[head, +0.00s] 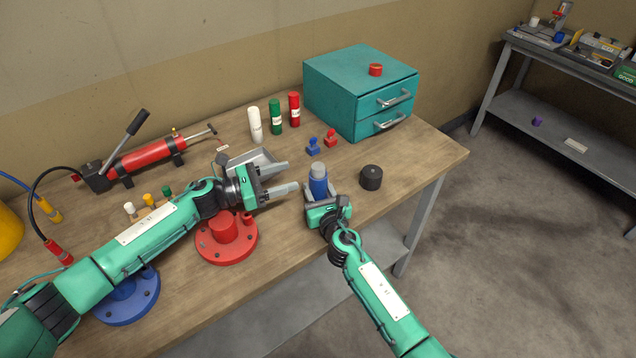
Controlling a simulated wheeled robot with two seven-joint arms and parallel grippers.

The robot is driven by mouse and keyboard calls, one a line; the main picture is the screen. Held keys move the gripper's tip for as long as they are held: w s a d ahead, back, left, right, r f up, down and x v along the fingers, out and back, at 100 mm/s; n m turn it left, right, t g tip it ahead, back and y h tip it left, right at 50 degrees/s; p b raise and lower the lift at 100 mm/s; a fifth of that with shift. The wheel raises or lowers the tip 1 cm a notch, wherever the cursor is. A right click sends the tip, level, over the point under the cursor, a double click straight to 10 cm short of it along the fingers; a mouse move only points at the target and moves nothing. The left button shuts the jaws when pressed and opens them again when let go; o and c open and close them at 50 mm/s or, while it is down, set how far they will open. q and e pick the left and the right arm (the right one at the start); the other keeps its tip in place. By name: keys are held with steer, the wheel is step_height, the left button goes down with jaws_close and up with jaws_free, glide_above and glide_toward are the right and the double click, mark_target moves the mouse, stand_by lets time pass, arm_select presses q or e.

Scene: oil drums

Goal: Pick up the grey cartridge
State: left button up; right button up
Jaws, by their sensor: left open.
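A white, pale cartridge (255,125) stands upright at the back of the bench, left of a green cartridge (275,117) and a red cartridge (294,108). My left gripper (288,176) is open and empty over the bench, nearer than these cartridges, its fingers pointing right. My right gripper (320,193) has its fingers on either side of a blue cylinder with a pale grey-blue top (318,183) and seems shut on it. The cylinder is upright; its lower part is hidden.
A black cylinder (371,178) stands right of my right gripper. Blue (313,147) and red (331,138) small pieces sit near the teal drawer cabinet (340,98). A red flanged piece (226,240) lies below my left arm.

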mark_target(324, 166)
arm_select(q)
steer(key=x, duration=1.1)
steer(key=shift+w+d, duration=0.1)
jaws_close()
step_height(324, 166, up, 10)
steer(key=shift+r, duration=0.1)
arm_select(e)
steer(key=o, duration=1.3)
steer(key=v, duration=1.2)
